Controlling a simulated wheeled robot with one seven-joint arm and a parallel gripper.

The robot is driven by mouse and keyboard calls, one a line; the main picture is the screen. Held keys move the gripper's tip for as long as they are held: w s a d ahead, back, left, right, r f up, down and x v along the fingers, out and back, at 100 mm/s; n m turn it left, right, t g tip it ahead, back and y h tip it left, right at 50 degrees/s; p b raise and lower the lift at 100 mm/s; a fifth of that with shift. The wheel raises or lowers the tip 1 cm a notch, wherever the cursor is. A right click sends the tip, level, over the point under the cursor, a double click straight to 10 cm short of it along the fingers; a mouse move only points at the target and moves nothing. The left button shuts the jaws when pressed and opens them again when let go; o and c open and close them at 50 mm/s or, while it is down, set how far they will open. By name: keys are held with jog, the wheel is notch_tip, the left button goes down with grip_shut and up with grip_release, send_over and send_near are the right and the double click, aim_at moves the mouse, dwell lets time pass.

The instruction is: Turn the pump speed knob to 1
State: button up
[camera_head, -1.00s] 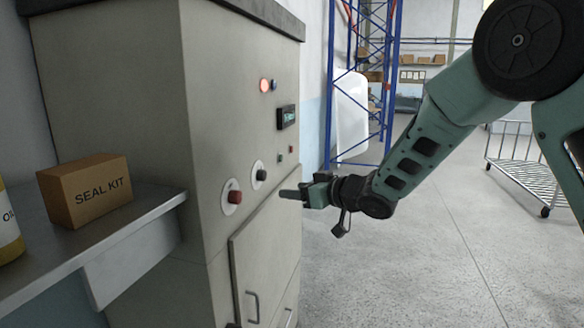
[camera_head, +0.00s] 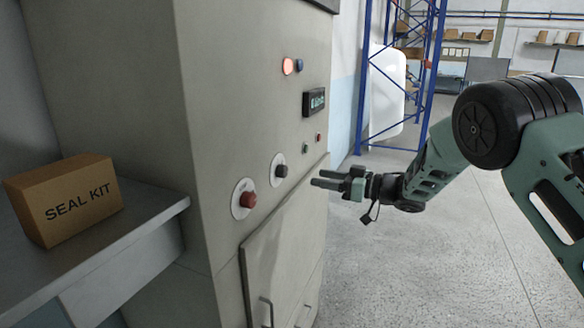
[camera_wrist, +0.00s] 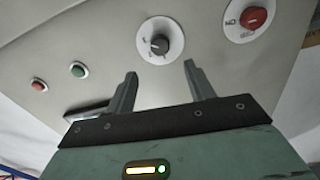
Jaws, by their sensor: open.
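The control cabinet (camera_head: 225,120) stands left of my arm. A black knob (camera_head: 281,171) on a white round dial sits on its front panel. In the wrist view the black knob (camera_wrist: 159,45) is beyond my fingertips, between them in the picture, and some dial marks show, too small to read. My gripper (camera_head: 322,179) is open and empty, in front of the panel and to the right of the black knob. In the wrist view my gripper (camera_wrist: 160,75) shows two parted fingers, with a gap to the knob.
A red knob (camera_head: 248,200) on a white dial is beside the black one. Green (camera_head: 305,148) and red (camera_head: 318,137) buttons, a display (camera_head: 314,102) and lamps (camera_head: 292,66) are higher up. A cabinet door (camera_head: 285,255) with handles lies below. A SEAL KIT box (camera_head: 65,200) rests on a shelf.

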aim_at(286, 172)
jog(key=p+x, duration=0.3)
jog(key=x, duration=0.6)
jog(key=shift+a, duration=0.35)
jog(key=c, duration=1)
